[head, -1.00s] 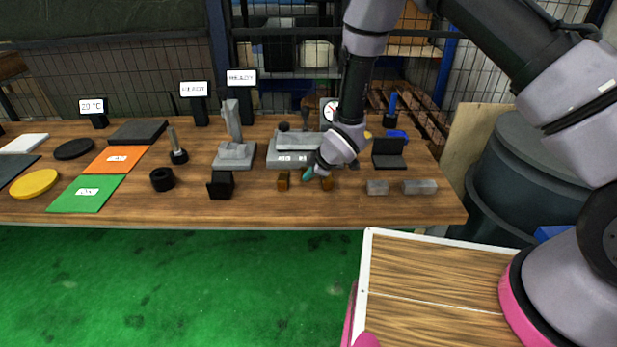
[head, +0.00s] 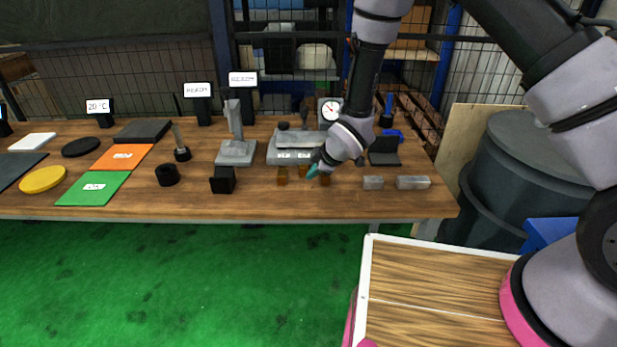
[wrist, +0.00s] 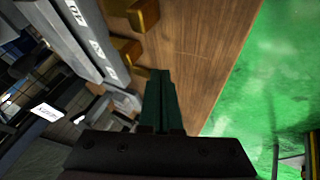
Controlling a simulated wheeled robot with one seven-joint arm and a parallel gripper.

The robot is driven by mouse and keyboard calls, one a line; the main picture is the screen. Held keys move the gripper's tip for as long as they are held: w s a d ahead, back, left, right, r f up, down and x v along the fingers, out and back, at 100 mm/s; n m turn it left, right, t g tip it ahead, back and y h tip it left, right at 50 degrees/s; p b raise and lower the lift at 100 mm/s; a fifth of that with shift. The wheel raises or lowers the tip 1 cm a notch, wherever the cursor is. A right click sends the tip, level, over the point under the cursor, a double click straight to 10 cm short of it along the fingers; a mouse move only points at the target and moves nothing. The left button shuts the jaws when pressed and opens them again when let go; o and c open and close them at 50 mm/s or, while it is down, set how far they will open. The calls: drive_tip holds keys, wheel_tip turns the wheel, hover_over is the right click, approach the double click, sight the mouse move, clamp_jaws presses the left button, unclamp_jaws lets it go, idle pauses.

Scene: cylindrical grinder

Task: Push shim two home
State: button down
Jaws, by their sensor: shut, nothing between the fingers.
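A grey fixture (head: 291,157) with labels on its front face stands toward the back of the table. Small brass shims lie along its front: a left one (head: 282,177), a middle one (head: 303,172) partly covered by my gripper, and a right one (head: 325,181). My gripper (head: 313,172) is shut, its teal fingertips low among the shims. In the wrist view, the closed fingers (wrist: 160,98) are empty. Two shims show ahead of them: one (wrist: 125,50) close against the fixture face (wrist: 85,38), another (wrist: 144,14) sticking out farther. Shim numbers are unreadable.
Two grey metal blocks (head: 373,183) (head: 413,182) lie to the right. A black block (head: 223,180) and black ring (head: 167,175) lie to the left. A dial gauge (head: 330,111) stands behind. The wooden table (head: 260,207) is clear along its front.

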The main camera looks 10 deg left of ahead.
drive_tip(key=v, duration=0.5)
drive_tip(key=shift+s+d+r, duration=0.15)
drive_tip(key=shift+d+r, duration=0.05)
drive_tip(key=shift+r, duration=0.05)
drive_tip(key=w+d+r+m+t+h, duration=0.1)
drive_tip(key=w+d+r+m, duration=0.25)
drive_tip(key=d+r, duration=0.55)
drive_tip(key=w+d+r+m+t+h, duration=0.1)
drive_tip(key=w+d+r+m, duration=0.2)
drive_tip(key=d+r+m, duration=0.55)
drive_tip(key=s+d+r+m+h, duration=0.1)
drive_tip(key=s+d+r+m, duration=0.25)
drive_tip(key=d+r, duration=0.9)
drive_tip(key=s+d+r+m, duration=0.4)
drive_tip(key=s+r, duration=0.1)
drive_tip(key=s, duration=0.3)
drive_tip(key=s+d+r+m, duration=0.4)
drive_tip(key=s+r, duration=0.1)
drive_tip(key=s, duration=0.4)
drive_tip(key=shift+s+t+h, duration=0.25)
drive_tip(key=shift+t+h, duration=0.05)
drive_tip(key=shift+h, duration=0.1)
